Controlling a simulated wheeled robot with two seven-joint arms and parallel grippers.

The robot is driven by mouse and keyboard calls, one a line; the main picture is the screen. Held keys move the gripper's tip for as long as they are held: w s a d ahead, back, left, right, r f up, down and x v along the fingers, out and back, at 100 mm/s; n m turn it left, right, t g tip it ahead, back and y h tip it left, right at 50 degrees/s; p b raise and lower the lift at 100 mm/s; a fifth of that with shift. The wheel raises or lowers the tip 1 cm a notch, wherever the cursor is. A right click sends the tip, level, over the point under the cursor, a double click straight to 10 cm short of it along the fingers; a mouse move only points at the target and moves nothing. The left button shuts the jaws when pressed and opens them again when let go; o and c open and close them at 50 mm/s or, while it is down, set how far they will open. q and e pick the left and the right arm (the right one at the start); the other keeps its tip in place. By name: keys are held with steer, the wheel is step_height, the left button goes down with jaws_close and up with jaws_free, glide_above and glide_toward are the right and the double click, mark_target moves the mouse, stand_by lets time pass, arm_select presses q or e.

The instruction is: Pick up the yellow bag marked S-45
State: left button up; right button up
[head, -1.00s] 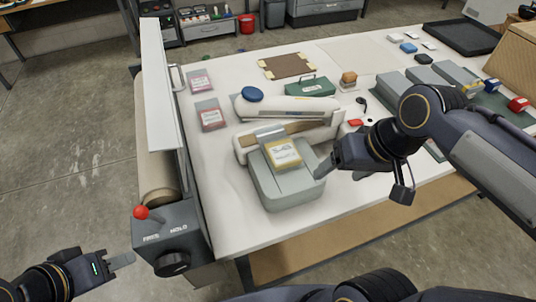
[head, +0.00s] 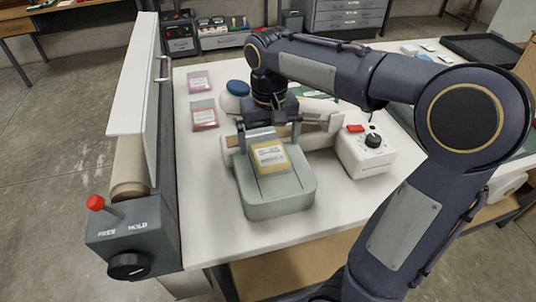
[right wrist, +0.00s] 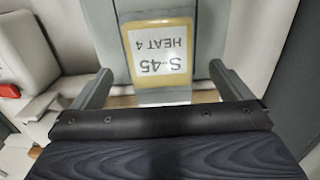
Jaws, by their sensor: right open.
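The yellow bag (head: 269,157) with a white label lies on top of a grey-green block-like stand on the table. In the right wrist view the bag (right wrist: 160,72) shows upside down, and its label reads S-45 HEAT 4. My right gripper (head: 268,136) is open and points down at the bag's far end. In the wrist view its two fingers stand wide apart, one to each side of the bag, with nothing held. I cannot tell how high they are above the stand. My left gripper is not in view.
The grey-green stand (head: 278,204) is near the table's front. Right of it is a white unit with a black knob (head: 373,141). Two red-labelled bags (head: 204,115) lie at the back left. A grey box with FREE and HOLD marks (head: 130,240) borders the left edge.

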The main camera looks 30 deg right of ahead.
mark_target(266, 146)
steer(key=shift+f, duration=1.45)
steer(key=c, duration=1.1)
steer(key=shift+r, duration=0.2)
